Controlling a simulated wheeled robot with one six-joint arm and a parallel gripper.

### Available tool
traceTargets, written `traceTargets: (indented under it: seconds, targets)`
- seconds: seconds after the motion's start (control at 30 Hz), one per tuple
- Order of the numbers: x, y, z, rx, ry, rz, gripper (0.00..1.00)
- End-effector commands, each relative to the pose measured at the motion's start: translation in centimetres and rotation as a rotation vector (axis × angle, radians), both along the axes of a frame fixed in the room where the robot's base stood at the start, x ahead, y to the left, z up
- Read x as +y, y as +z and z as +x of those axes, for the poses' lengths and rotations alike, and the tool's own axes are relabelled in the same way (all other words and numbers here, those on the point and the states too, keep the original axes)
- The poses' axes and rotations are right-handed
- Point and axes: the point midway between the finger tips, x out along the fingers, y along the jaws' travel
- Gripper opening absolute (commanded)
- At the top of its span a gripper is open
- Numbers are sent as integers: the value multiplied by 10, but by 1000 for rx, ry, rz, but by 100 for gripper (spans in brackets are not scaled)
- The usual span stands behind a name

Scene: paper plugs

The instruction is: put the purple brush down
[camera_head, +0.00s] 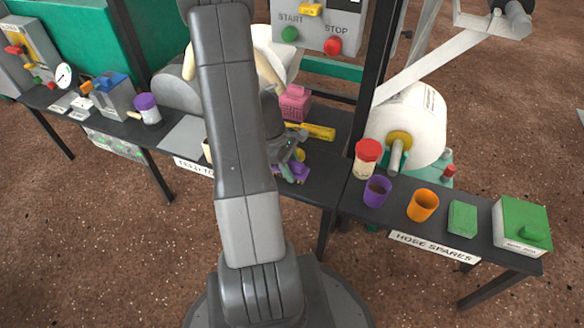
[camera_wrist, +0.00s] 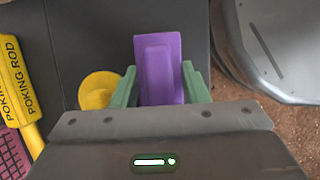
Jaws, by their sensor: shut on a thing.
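My gripper (camera_wrist: 158,88) is shut on the purple brush (camera_wrist: 158,62), with a green finger on each side of it. In the head view the purple brush (camera_head: 297,173) shows below my gripper (camera_head: 288,165), over the front part of the dark bench. My arm hides part of that area. I cannot tell whether the brush touches the bench top or hangs just above it. Its bristles are not visible.
A yellow cup (camera_wrist: 98,90) stands close left of the fingers. A yellow poking rod (camera_wrist: 18,85) and a pink basket (camera_head: 294,103) lie beyond. A red-lidded jar (camera_head: 367,158), purple cup (camera_head: 377,191) and orange cup (camera_head: 422,205) stand to the right. Bare bench (camera_wrist: 110,30) surrounds the brush's far end.

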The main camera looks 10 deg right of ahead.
Motion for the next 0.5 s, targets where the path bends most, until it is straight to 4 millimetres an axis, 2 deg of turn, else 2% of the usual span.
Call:
traceTargets:
  seconds: [0.03, 0.07, 0.1, 0.37, 0.5]
  targets:
    - [0, -3, 0, 0, 0, 0, 22]
    - [0, -3, 0, 0, 0, 0, 42]
    - [0, -2, 0, 0, 0, 0, 50]
    - [0, -2, 0, 0, 0, 0, 50]
    - [1, 7, 1, -2, 1, 0, 50]
